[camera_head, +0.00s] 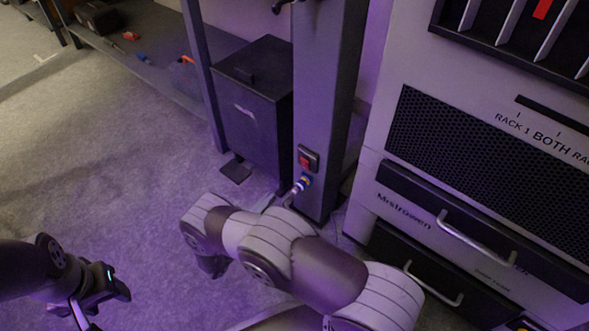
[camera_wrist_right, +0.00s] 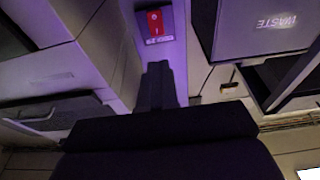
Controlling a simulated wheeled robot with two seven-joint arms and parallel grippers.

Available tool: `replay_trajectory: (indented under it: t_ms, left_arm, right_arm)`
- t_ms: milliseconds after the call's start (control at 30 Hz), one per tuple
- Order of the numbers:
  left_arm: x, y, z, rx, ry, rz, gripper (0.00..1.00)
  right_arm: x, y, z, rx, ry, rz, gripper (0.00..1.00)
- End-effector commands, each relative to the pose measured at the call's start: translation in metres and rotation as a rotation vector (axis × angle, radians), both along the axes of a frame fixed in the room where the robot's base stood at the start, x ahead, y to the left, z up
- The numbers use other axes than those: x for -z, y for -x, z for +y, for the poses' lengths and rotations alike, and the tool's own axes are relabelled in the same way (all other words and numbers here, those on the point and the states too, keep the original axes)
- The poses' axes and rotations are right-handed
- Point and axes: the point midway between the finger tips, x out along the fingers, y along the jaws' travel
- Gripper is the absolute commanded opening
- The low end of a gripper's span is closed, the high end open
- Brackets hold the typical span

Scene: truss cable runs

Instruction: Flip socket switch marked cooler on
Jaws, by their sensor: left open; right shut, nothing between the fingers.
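A red rocker switch (camera_head: 305,161) in a dark housing sits low on the grey upright post (camera_head: 318,90). The switch also shows in the right wrist view (camera_wrist_right: 155,22), with white marks on its face; I cannot read a name on it. My right gripper (camera_wrist_right: 158,68) is shut and empty, pointing at the post just below the switch in that view. I cannot tell whether it touches. In the head view my right arm mostly hides this gripper. My left gripper (camera_head: 95,298) is open and empty at the lower left, far from the post.
A dark bin (camera_head: 255,120) stands left of the post. A cabinet with mesh and drawer handles (camera_head: 475,237) stands close on the right. Open carpet (camera_head: 90,150) lies to the left.

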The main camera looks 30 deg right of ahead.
Motion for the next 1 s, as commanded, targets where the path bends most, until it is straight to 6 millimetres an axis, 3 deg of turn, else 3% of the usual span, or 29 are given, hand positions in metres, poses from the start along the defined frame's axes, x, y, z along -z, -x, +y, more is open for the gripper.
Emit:
replay_trajectory:
  t_ms: [500, 700, 1000]
  left_arm:
    - [0.044, 0.000, 0.000, 0.000, 0.000, 0.000, 0.55]
    - [0.050, 0.000, 0.000, 0.000, 0.000, 0.000, 0.55]
    - [0.050, 0.000, 0.000, 0.000, 0.000, 0.000, 0.55]
  right_arm:
    - [-0.017, -0.039, -0.095, 0.002, -0.001, 0.000, 0.00]
    - [-0.023, -0.045, -0.109, 0.000, -0.001, 0.000, 0.00]
    - [-0.025, -0.046, -0.111, -0.001, -0.001, 0.001, 0.00]
